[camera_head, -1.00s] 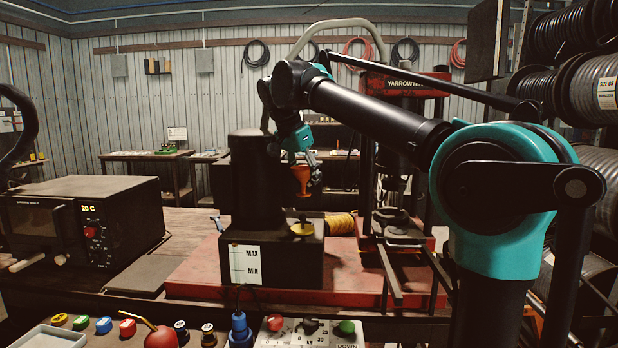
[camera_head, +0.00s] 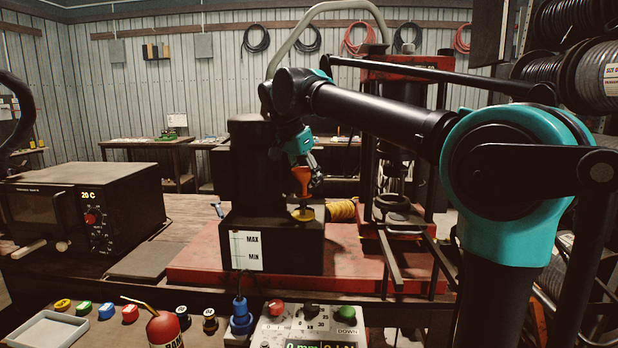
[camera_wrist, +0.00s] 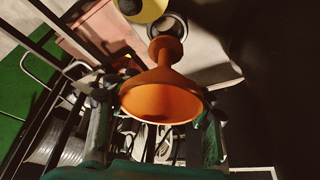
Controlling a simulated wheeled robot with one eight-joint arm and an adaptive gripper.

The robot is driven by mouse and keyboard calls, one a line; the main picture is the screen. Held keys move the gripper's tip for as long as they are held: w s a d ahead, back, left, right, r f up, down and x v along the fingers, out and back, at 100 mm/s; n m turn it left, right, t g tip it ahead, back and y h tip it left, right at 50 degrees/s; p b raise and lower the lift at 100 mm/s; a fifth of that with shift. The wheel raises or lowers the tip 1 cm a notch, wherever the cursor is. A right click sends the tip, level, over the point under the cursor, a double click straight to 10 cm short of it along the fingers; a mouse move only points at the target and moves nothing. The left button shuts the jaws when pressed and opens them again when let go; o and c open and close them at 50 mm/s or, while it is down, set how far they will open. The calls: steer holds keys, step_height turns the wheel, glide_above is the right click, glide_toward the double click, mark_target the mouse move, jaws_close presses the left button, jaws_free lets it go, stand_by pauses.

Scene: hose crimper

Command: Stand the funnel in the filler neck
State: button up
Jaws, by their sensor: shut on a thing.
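The orange funnel (camera_head: 302,177) hangs upright in the head view, wide end up and spout down. My gripper (camera_head: 310,171) is shut on it. In the wrist view the fingers of my gripper (camera_wrist: 157,122) lie on both sides of the funnel's wide bowl (camera_wrist: 160,98). Beyond the spout tip lies a grey ring with a dark opening, apparently the filler neck (camera_wrist: 183,28). The spout partly overlaps its near edge. A yellow cap (camera_wrist: 150,9) lies beside the ring; it also shows in the head view (camera_head: 303,214) on the dark tank (camera_head: 292,248). The neck is not distinct there.
A tall black cylinder (camera_head: 252,170) stands on the tank, left of the funnel. The crimper's press (camera_head: 395,215) and a yellow hose coil (camera_head: 342,210) are to the right. An oven (camera_head: 85,208) stands left. A control panel (camera_head: 310,325) and red oil can (camera_head: 163,328) are in front.

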mark_target(306, 195)
steer(key=shift+f, duration=2.95)
steer(key=shift+c, duration=0.5)
steer(key=shift+f, duration=0.1)
steer(key=o, duration=1.4)
steer(key=v, duration=1.2)
steer(key=shift+w, duration=0.1)
